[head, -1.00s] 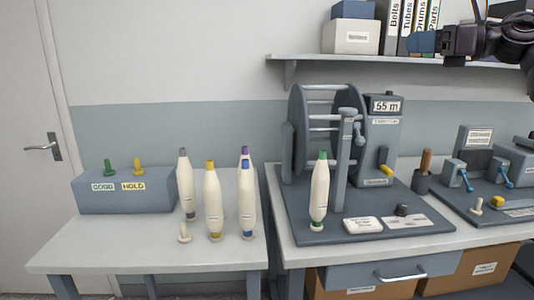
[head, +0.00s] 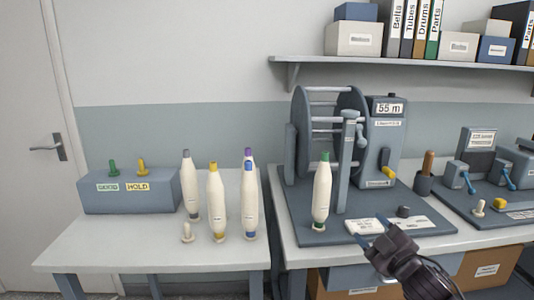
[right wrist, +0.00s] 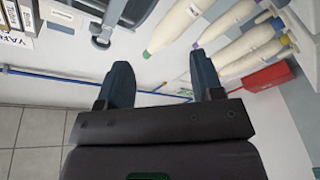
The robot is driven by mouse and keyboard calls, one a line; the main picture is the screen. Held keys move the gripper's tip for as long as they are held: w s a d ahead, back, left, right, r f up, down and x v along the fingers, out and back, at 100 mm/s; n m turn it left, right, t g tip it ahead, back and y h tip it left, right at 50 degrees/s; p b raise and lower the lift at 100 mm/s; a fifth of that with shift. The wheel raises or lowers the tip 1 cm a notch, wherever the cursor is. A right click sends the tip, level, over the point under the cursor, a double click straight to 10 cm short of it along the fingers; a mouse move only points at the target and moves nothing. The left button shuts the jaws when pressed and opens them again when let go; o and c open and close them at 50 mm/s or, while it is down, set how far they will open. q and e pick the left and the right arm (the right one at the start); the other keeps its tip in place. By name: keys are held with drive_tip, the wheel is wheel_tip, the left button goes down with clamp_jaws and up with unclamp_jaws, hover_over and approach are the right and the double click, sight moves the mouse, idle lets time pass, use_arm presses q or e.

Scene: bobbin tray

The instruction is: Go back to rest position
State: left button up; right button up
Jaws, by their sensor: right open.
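My right gripper (head: 372,243) is at the lower right of the head view, in front of the right table's front edge. In the right wrist view its two fingers (right wrist: 160,85) are apart with nothing between them. The bobbin with green ends (head: 322,190) stands upright on the dark base of the winding machine (head: 330,110), left of the gripper and apart from it. Bobbins with grey (head: 190,185), yellow (head: 215,200), blue (head: 249,205) and purple (head: 248,153) tips stand on the left table. My left gripper is not in view.
The left table (head: 120,240) has clear room at its front left. A grey box (head: 130,192) with GOOD and HOLD labels stands at its back. The right table carries a white label block (head: 364,228) and a drawer (head: 345,278) below. A shelf (head: 420,62) with binders hangs above.

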drive_tip(key=s+d+f+m+g+h, duration=0.1)
drive_tip(key=s+f+m+g+h, duration=0.2)
drive_tip(key=s+f, duration=1.1)
drive_tip(key=s+d+f+m+g+h, duration=0.2)
drive_tip(key=s+f+m, duration=0.6)
drive_tip(key=s+f, duration=0.7)
drive_tip(key=s+g+h, duration=0.1)
drive_tip(key=s+g, duration=0.1)
drive_tip(key=s, duration=0.3)
drive_tip(key=shift+s+m, duration=0.2)
drive_tip(key=shift+m, duration=0.2)
